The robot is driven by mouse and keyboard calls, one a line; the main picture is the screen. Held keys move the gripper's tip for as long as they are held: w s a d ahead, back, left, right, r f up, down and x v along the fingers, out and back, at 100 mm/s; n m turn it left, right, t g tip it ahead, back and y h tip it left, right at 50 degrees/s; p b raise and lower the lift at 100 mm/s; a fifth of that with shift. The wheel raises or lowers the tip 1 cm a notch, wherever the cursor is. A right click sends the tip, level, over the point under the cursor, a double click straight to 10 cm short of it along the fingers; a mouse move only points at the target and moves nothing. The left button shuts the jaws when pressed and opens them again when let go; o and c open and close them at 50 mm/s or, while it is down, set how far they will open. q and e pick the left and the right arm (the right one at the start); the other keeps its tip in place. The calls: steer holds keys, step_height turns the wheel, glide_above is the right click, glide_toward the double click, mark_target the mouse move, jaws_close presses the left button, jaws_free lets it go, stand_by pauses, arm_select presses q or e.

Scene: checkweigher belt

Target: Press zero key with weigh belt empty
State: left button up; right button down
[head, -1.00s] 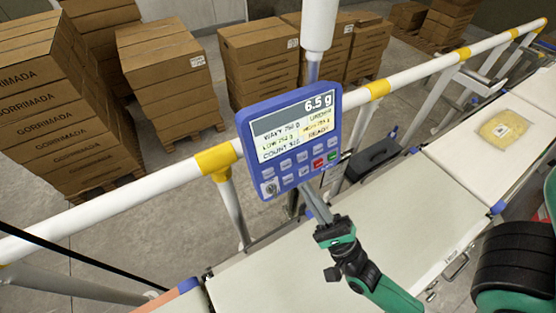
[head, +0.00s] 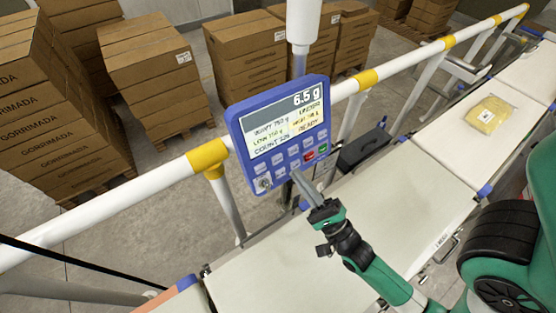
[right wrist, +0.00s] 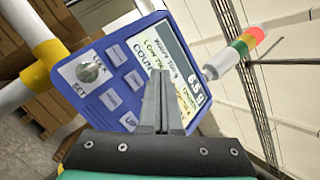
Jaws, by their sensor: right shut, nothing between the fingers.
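The blue control panel (head: 236,122) stands on a post by the rail. Its screen (head: 285,122) reads 6.5 g above several lines of text. Below are rows of light keys, a red key (head: 309,156), a green key (head: 323,148) and a round key switch (head: 262,184). My right gripper (head: 295,175) is shut and empty, its tips at the panel's lower edge near the bottom keys; contact is unclear. In the right wrist view, the shut fingers (right wrist: 161,80) overlap the panel (right wrist: 75,75) and hide some keys. The belt section (head: 400,195) below the panel looks empty. My left gripper is out of view.
A yellow bag (head: 488,115) lies on the belt further right. A white rail (head: 120,215) with yellow joints runs behind the belt. Stacked cartons (head: 150,70) stand on pallets beyond. A dark box (head: 365,150) sits behind the belt. A signal light (right wrist: 240,45) shows in the right wrist view.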

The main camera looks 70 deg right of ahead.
mark_target(277, 159)
steer(key=shift+w+d+f+b, duration=0.2)
steer(key=shift+w+d+f, duration=0.1)
steer(key=shift+w+d, duration=0.45)
steer(key=shift+w+d+f+b, duration=0.15)
steer(key=shift+w+d+f, duration=0.2)
steer(key=shift+w, duration=0.6)
steer(key=shift+r, duration=0.1)
stand_by(0.6)
steer(key=shift+w+d, duration=0.25)
steer(key=shift+w, duration=0.1)
steer(key=shift+w+d+f, duration=0.2)
steer(key=shift+w+f, duration=0.05)
steer(key=shift+w, duration=0.05)
stand_by(0.7)
steer(key=shift+s, duration=0.1)
steer(key=shift+s+a+r, duration=0.25)
steer(key=shift+s+a, duration=0.2)
steer(key=shift+s, duration=0.1)
